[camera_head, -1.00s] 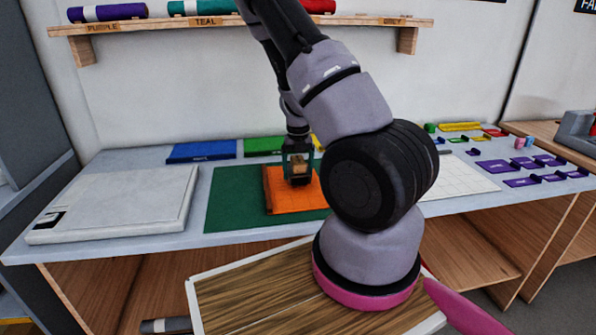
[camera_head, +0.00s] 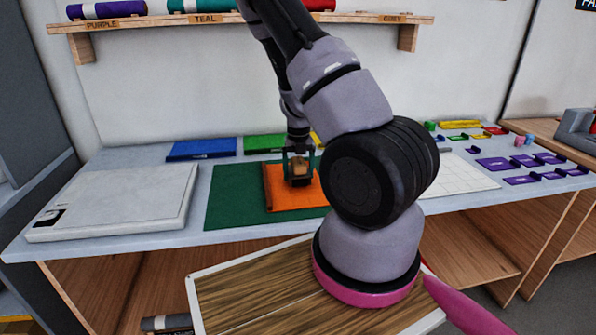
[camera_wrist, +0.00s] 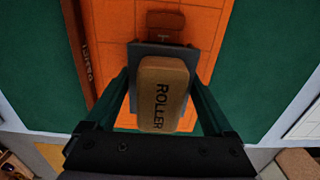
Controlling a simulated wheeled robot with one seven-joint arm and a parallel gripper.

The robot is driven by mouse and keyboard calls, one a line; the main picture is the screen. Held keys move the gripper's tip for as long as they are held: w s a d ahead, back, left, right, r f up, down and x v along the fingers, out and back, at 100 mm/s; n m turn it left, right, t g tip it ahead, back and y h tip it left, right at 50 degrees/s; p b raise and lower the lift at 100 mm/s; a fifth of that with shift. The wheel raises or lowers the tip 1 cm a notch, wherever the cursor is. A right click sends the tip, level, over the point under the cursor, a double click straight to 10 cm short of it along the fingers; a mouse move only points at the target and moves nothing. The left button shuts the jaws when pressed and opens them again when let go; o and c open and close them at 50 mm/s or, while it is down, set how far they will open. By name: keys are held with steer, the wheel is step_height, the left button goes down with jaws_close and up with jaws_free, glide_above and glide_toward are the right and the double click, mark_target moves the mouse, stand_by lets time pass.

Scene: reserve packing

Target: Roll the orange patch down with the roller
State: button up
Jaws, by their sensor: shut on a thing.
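The orange patch (camera_head: 286,199) lies flat on a dark green mat (camera_head: 228,198) on the table. It also fills much of the wrist view (camera_wrist: 207,30), with faint grid lines and a darker brown strip along its left edge. My gripper (camera_head: 299,172) is over the patch's upper part, pointing down. It is shut on the roller (camera_wrist: 163,95), which has a tan block marked ROLLER. A grey part and a brown part of the roller show beyond the block. Whether the roller touches the patch is hard to tell.
A white flat case (camera_head: 120,200) lies left of the mat. Blue (camera_head: 202,150) and green (camera_head: 264,145) sheets lie behind it. A white gridded sheet (camera_head: 460,176) and purple pieces (camera_head: 494,164) lie to the right. A shelf with rolls (camera_head: 240,22) hangs above.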

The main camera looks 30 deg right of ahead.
mark_target(300, 175)
steer(key=shift+s+a+r, duration=0.1)
steer(key=shift+s+a, duration=0.15)
steer(key=shift+s, duration=0.5)
steer(key=shift+s+a, duration=0.2)
steer(key=shift+s, duration=0.5)
steer(key=shift+s+a, duration=0.25)
steer(key=shift+s, duration=0.85)
step_height(300, 175, up, 9)
